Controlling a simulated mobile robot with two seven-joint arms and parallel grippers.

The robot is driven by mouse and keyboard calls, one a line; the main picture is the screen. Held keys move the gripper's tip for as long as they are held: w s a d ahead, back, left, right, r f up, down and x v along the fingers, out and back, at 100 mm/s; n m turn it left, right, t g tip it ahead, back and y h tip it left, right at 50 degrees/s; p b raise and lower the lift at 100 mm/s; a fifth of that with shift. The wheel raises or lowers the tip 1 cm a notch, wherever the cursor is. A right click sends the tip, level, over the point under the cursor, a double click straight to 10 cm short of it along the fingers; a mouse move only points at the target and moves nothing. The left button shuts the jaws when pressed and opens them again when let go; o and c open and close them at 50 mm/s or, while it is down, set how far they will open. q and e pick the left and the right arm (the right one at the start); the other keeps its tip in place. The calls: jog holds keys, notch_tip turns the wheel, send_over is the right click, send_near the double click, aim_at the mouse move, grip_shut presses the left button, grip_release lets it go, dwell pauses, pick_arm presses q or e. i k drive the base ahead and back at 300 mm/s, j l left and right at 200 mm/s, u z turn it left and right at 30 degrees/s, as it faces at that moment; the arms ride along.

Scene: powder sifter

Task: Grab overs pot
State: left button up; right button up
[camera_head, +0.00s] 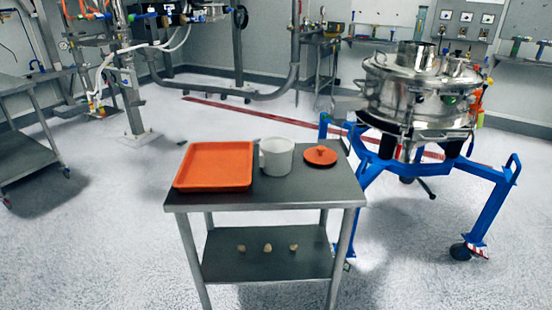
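A white pot (277,157) with a handle on its left side stands upright on the top of a grey metal table (280,194). It stands between an orange tray (215,166) on its left and a round orange lid (320,155) with a small knob on its right. The pot looks uncovered; its inside is too small to make out. I cannot tell whether it is the overs pot, as no label shows. Neither of my grippers is in view.
A steel sifter (419,90) on a blue wheeled frame (490,207) stands close behind and right of the table. Several small tan pieces (267,247) lie on the lower shelf. A steel bench (22,155) stands at the left. The floor left of the table is clear.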

aim_at(275, 154)
jog(key=i+l+u, duration=0.1)
jog(key=l, duration=0.25)
jog(key=i+l, duration=0.25)
jog(key=l, duration=0.15)
jog(key=i+l+u, duration=0.15)
jog(key=l, duration=0.2)
jog(key=i+l, duration=0.15)
jog(key=l, duration=0.25)
jog(key=i+l+u, duration=0.15)
jog(key=l, duration=0.25)
jog(key=i+l+u, duration=0.1)
jog(key=l, duration=0.3)
